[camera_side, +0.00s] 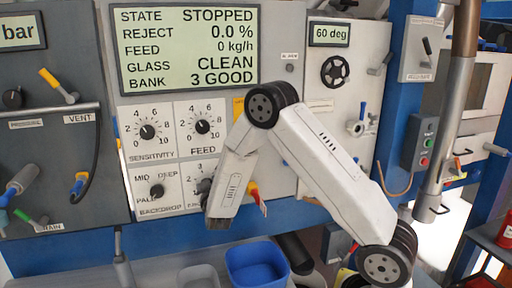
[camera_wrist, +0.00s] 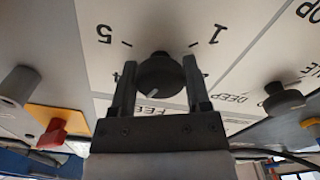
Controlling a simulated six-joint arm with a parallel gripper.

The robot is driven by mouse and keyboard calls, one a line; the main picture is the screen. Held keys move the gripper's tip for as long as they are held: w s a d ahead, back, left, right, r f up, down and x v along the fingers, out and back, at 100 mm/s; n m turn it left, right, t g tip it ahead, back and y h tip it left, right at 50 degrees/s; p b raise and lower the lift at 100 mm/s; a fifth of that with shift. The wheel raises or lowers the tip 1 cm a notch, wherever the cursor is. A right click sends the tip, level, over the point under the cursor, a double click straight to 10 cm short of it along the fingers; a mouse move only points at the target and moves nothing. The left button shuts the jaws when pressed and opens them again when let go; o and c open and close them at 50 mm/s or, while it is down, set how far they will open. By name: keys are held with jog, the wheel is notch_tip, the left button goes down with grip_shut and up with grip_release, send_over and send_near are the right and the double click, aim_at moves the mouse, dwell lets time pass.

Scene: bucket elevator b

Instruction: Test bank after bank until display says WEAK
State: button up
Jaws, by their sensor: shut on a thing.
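The display (camera_side: 186,47) in the side view reads STATE STOPPED, REJECT 0.0 %, FEED 0 kg/h, GLASS CLEAN and BANK 3 GOOD. In the wrist view my gripper (camera_wrist: 160,72) is shut on a black round selector knob (camera_wrist: 159,77), one finger on each side. The knob's white pointer mark faces toward my wrist. In the side view my arm covers most of this knob's plate and the gripper's fingers.
The backdrop knob (camera_side: 157,191) is just left of my wrist; the sensitivity knob (camera_side: 148,131) and feed knob (camera_side: 202,127) are above. A red lever (camera_wrist: 52,133) on a yellow plate is close beside my gripper. A blue bin (camera_side: 256,264) stands below.

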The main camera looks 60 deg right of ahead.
jog(key=shift+m, duration=2.3)
jog(key=o, duration=1.3)
jog(key=v, duration=0.7)
jog(key=shift+s+a, duration=0.3)
jog(key=shift+a, duration=0.1)
